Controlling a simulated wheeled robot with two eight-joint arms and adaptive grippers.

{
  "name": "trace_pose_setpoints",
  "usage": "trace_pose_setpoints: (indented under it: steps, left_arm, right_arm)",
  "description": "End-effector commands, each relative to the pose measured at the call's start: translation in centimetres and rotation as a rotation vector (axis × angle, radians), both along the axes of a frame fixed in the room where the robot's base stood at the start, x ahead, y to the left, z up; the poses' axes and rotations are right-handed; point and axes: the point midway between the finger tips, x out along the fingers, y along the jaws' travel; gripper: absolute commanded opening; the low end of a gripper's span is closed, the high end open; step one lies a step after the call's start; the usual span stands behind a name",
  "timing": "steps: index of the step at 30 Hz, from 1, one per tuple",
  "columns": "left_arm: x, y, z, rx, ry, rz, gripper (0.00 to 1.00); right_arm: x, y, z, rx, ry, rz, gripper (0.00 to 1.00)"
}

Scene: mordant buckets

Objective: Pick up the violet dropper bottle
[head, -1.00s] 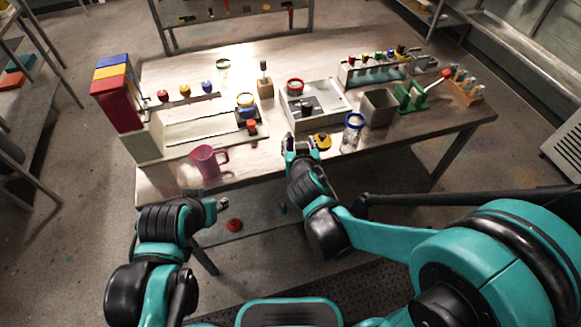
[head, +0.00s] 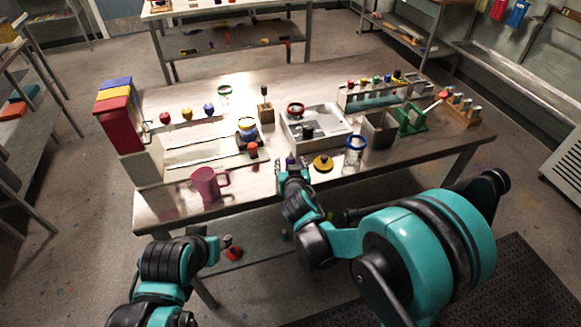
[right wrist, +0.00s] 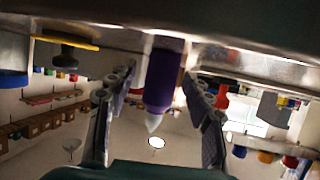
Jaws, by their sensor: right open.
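The violet dropper bottle (head: 290,160) stands near the front edge of the table, mostly hidden by my right gripper in the head view. In the right wrist view the violet bottle (right wrist: 164,75) appears upside down, with its pale tip pointing down the picture. My right gripper (right wrist: 160,100) is open, with one finger on each side of the bottle. A gap shows between the bottle and each finger. My left gripper (head: 222,243) is low in front of the table, away from the bottle; its jaws are too small to read.
A yellow disc-like item (head: 322,163) and a blue-rimmed glass jar (head: 355,152) stand right of the bottle. A pink mug (head: 207,184) is to its left. A pale tray (head: 330,139) lies behind. Bare table lies between mug and bottle.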

Motion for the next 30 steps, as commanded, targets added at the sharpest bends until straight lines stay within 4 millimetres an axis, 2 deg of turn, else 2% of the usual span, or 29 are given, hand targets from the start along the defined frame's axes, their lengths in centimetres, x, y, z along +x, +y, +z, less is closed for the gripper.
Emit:
trace_pose_setpoints:
  steps: [3, 4, 9, 22, 26, 30]
  left_arm:
    - [0.0, 0.0, 0.1, 0.000, 0.000, 0.000, 0.40]
    - [0.0, 0.0, 0.1, 0.000, 0.000, 0.000, 0.40]
    - [0.0, 0.0, 0.1, 0.000, 0.000, 0.000, 0.40]
    - [0.0, 0.0, 0.4, 0.000, 0.000, 0.000, 0.40]
    - [0.0, 0.0, 1.2, 0.000, 0.000, 0.000, 0.40]
    - [0.0, 0.0, 2.7, 0.000, 0.000, 0.000, 0.40]
  right_arm:
    - [-0.1, 0.0, 0.1, 0.000, 0.000, 0.000, 0.51]
    - [-0.1, 0.0, 0.1, 0.000, 0.000, 0.000, 0.46]
    - [-0.1, 0.0, 0.1, 0.000, 0.000, 0.000, 0.01]
    - [-0.1, 0.0, 0.6, 0.000, 0.000, 0.000, 0.00]
    - [-0.1, 0.0, 2.0, 0.000, 0.000, 0.000, 0.00]
    - [-0.1, 0.0, 4.6, 0.000, 0.000, 0.000, 0.00]
